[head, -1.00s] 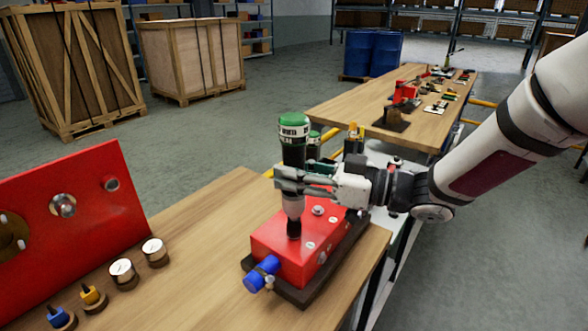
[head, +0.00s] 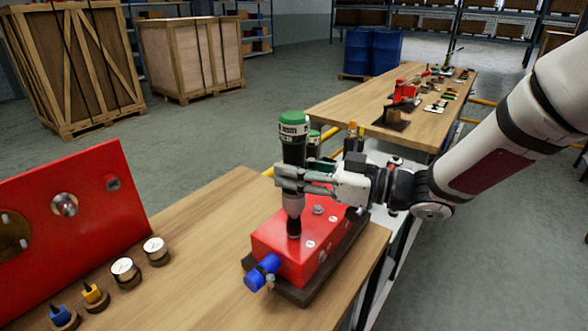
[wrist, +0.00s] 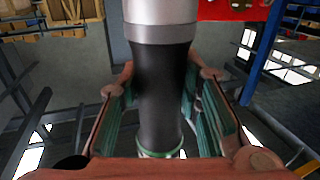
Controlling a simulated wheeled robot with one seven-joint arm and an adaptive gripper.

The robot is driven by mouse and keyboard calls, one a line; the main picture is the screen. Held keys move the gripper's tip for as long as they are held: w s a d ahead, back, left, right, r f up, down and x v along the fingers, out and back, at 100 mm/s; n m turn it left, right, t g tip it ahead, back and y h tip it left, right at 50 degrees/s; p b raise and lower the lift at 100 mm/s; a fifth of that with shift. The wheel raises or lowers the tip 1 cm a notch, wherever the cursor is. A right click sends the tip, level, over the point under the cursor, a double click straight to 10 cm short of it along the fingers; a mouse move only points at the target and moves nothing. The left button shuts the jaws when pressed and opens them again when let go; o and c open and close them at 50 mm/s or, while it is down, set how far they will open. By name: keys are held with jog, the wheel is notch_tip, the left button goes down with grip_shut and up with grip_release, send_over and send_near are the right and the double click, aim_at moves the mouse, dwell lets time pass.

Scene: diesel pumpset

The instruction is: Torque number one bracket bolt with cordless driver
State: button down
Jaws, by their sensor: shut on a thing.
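The cordless driver (head: 293,150), with a green top, black body and silver nose, stands upright in the head view. My gripper (head: 290,178) is shut around its body from the right. The driver's dark tip meets the top of the red bracket block (head: 283,246) near its left end; the bolt under the tip is hidden. Other round bolt heads or marks show on the block's top. In the wrist view the driver's black body (wrist: 160,95) lies between my gripper's fingers (wrist: 160,110).
The red block sits on a dark base on the wooden bench (head: 205,240). A blue fitting (head: 262,272) sticks out at its front. A red panel (head: 70,220), gauges (head: 124,270) and small valves (head: 92,294) are to the left. A second bench (head: 430,115) stands behind.

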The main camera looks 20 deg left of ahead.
jog(key=shift+f, duration=0.55)
dwell(2.6)
